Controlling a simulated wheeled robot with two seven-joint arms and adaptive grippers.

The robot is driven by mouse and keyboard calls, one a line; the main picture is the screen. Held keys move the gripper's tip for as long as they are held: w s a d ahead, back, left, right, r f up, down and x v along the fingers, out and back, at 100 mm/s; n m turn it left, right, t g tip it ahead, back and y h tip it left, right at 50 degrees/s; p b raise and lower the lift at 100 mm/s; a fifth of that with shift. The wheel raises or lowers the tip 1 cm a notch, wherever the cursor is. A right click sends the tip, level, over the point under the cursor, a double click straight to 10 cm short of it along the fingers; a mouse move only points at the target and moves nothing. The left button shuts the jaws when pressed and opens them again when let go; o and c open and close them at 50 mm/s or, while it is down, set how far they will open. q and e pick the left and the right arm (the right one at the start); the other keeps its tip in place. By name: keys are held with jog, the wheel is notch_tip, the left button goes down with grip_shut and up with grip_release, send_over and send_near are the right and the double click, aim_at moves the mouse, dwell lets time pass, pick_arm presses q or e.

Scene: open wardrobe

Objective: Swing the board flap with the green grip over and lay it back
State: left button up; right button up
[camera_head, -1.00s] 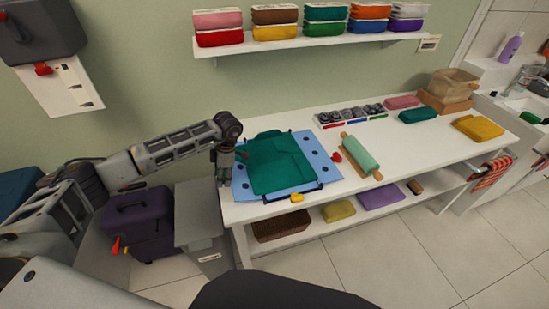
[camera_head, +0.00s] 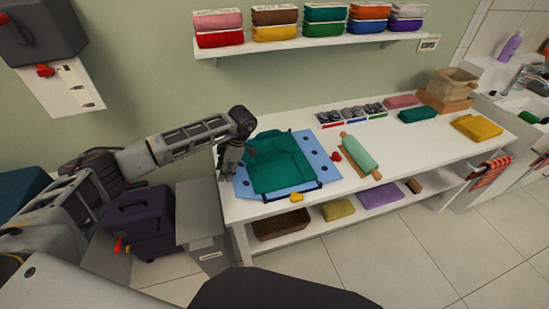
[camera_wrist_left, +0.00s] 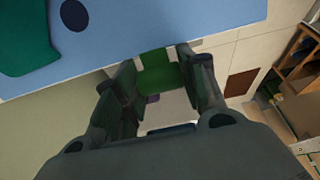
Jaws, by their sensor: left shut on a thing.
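A blue folding board (camera_head: 323,163) lies on the white table with a teal garment (camera_head: 280,166) spread on it. The board's left flap (camera_head: 243,183) shows as a blue strip beside the garment. My left gripper (camera_head: 229,170) is at the flap's left edge. In the left wrist view, my left gripper (camera_wrist_left: 160,88) is shut on the green grip (camera_wrist_left: 158,72), which sits at the edge of the blue flap (camera_wrist_left: 130,30). In the head view the gripper hides the grip. My right gripper is not in view.
Grey tins (camera_head: 352,115) stand behind. A shelf (camera_head: 310,45) with folded cloths hangs above the table (camera_head: 400,155).

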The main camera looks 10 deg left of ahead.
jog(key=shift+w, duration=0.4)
